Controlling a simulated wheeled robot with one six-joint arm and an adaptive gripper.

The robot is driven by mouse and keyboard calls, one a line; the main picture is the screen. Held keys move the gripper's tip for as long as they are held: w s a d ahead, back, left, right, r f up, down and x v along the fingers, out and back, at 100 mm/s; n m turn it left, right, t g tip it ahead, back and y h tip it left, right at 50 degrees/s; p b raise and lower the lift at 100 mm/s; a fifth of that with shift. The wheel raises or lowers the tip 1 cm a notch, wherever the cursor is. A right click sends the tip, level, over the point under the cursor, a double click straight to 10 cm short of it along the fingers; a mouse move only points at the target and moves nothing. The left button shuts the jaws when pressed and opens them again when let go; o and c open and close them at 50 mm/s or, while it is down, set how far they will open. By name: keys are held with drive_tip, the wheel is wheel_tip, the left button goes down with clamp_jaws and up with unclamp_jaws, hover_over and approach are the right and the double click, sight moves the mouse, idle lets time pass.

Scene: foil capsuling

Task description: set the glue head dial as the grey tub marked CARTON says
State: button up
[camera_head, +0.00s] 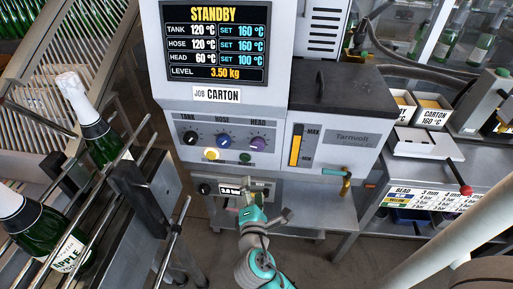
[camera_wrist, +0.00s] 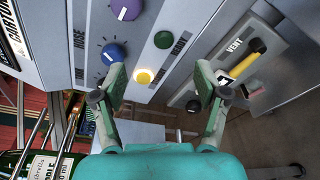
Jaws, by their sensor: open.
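The purple HEAD dial (camera_head: 258,143) is on the front panel of the glue machine; it also shows at the top of the wrist view (camera_wrist: 127,8). The screen (camera_head: 216,43) reads STANDBY, with HEAD at 60 °C and set to 100 °C. A tub (camera_head: 432,118) at the right has a label reading CARTON 160 °C. My gripper (camera_wrist: 158,78) is open and empty. In the head view my gripper (camera_head: 246,200) is below the panel, apart from the dial. In the wrist view the lit yellow button lies between the fingers.
The black TANK dial (camera_head: 193,138) and blue HOSE dial (camera_head: 224,140) are left of the HEAD dial. A yellow button (camera_head: 211,154) and green button (camera_head: 245,157) are below. A brass-coloured valve (camera_head: 346,183) sticks out at lower right. Bottles on rails stand left.

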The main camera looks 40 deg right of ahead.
sight(258, 147)
drive_tip(key=w+d+r+h, duration=0.1)
drive_tip(key=w+d, duration=0.2)
drive_tip(key=w+d+r+h, duration=0.1)
drive_tip(key=w+d+r, duration=0.1)
drive_tip(key=d, duration=0.2)
drive_tip(key=w+d+r+g, duration=0.1)
drive_tip(key=w+d+r, duration=0.1)
drive_tip(key=w+d, duration=0.1)
drive_tip(key=shift+w+d+h, duration=0.15)
drive_tip(key=shift+w+h, duration=0.15)
drive_tip(key=shift+h, duration=0.1)
drive_tip(key=c, duration=1.2)
